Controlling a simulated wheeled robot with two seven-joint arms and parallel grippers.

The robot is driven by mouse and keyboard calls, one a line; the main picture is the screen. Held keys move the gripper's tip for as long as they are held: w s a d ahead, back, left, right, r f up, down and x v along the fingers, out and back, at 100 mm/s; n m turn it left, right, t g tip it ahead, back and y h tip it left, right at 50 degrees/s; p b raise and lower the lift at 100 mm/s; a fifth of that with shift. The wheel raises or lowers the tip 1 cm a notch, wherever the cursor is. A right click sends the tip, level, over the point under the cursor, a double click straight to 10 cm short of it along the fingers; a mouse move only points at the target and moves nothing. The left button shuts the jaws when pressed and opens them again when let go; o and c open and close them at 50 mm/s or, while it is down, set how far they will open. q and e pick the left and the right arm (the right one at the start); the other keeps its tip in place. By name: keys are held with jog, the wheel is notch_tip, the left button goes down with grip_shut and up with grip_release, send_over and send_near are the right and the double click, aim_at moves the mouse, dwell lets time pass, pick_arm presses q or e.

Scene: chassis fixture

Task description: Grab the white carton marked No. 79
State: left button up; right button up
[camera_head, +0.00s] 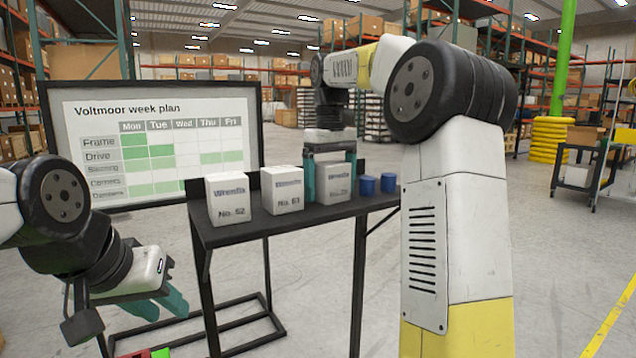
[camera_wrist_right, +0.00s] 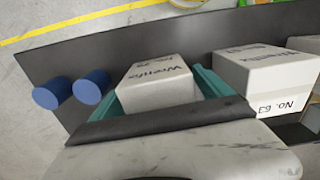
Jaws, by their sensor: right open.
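Three white Wrenfix cartons stand in a row on a dark narrow table. The right-hand carton (camera_head: 330,184) stands between the teal fingers of my right gripper (camera_head: 329,180); its number is too small to read surely in the head view. In the right wrist view its top label looks like No. 79 (camera_wrist_right: 158,84). My right gripper (camera_wrist_right: 160,90) is open, with one finger on either side of this carton, pointing down from above. I cannot tell whether the fingers touch it. My left gripper (camera_head: 160,305) is open and empty, low at the left, away from the table.
Carton No. 63 (camera_head: 282,192) stands left of the gripped-around carton, and carton No. 52 (camera_head: 228,200) further left. Two blue cylinders (camera_head: 377,185) stand at the table's (camera_head: 270,228) right end. A week-plan board (camera_head: 155,145) stands behind. Open floor lies around the table.

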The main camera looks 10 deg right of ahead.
jog(key=c, duration=1.9)
